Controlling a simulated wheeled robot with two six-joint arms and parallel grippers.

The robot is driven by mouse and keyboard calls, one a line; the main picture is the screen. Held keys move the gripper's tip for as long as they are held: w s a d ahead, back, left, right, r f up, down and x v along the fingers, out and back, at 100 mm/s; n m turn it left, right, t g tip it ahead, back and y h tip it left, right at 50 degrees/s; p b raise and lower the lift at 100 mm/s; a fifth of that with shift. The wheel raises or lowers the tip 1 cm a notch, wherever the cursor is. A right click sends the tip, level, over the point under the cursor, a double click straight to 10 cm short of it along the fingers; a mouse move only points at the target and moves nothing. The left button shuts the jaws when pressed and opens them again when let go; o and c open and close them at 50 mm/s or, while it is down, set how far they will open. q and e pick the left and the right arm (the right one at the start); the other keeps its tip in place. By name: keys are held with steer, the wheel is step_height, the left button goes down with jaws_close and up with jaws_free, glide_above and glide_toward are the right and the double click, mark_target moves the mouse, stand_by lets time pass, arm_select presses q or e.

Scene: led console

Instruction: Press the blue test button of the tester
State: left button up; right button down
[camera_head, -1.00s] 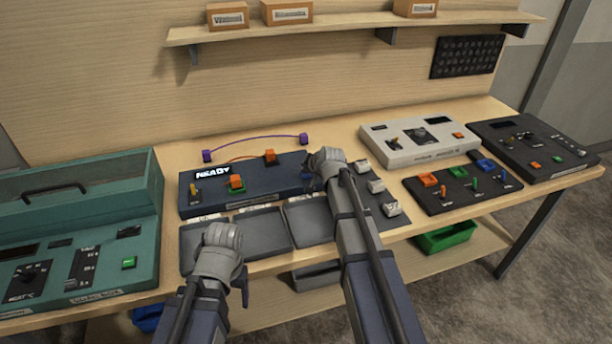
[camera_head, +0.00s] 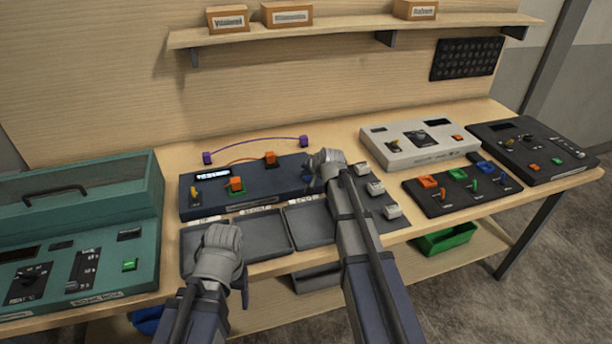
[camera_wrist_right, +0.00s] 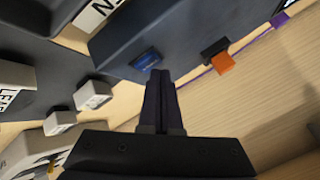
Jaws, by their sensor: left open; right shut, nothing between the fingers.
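The tester (camera_head: 270,195) is a dark blue box in the middle of the bench, with a lit display (camera_head: 213,175) whose text is too small to read. Its blue test button (camera_wrist_right: 147,60) shows in the right wrist view; in the head view it is hidden behind my right gripper (camera_head: 314,186). My right gripper is shut and empty. In the right wrist view its fingertips (camera_wrist_right: 160,74) are right beside the button; I cannot tell whether they touch it. My left gripper (camera_head: 243,288) is open and empty in front of the grey trays (camera_head: 265,232).
An orange plug (camera_head: 236,184) sits in a green-framed socket on the tester, with another orange plug (camera_head: 270,157) behind. A teal console (camera_head: 100,215) stands at left. White blocks (camera_head: 375,187), a white console (camera_head: 420,150) and black panels (camera_head: 465,190) are at right.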

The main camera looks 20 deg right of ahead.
mark_target(307, 179)
steer(key=shift+r, duration=0.4)
steer(key=shift+r, duration=0.1)
step_height(307, 179, up, 5)
steer(key=p, duration=0.5)
stand_by(0.6)
steer(key=s+a+f+n+g, duration=0.1)
steer(key=s+a, duration=0.3)
steer(key=s+a+f+n+g, duration=0.2)
steer(key=s+a, duration=0.2)
steer(key=s, duration=0.1)
steer(key=s+a+f+n+g, duration=0.1)
steer(key=s+a+n, duration=0.1)
steer(key=s+a, duration=0.2)
steer(key=shift+s+f, duration=0.4)
steer(key=shift+s, duration=0.25)
steer(key=s+a+n+g, duration=0.1)
steer(key=s, duration=0.2)
steer(key=s+a+f+n+g, duration=0.1)
steer(key=s, duration=0.2)
steer(key=s+a+n, duration=0.1)
steer(key=s, duration=0.2)
steer(key=shift+s+a+f+g+h, duration=0.3)
steer(key=shift+s+a+g, duration=0.05)
steer(key=shift+s+g, duration=0.05)
steer(key=s+a+n+g+h, duration=0.1)
steer(key=s+n+g+h, duration=0.1)
steer(key=s, duration=0.9)
steer(key=shift+f+n+g, duration=0.2)
steer(key=shift+n+g, duration=0.2)
steer(key=shift+n, duration=0.2)
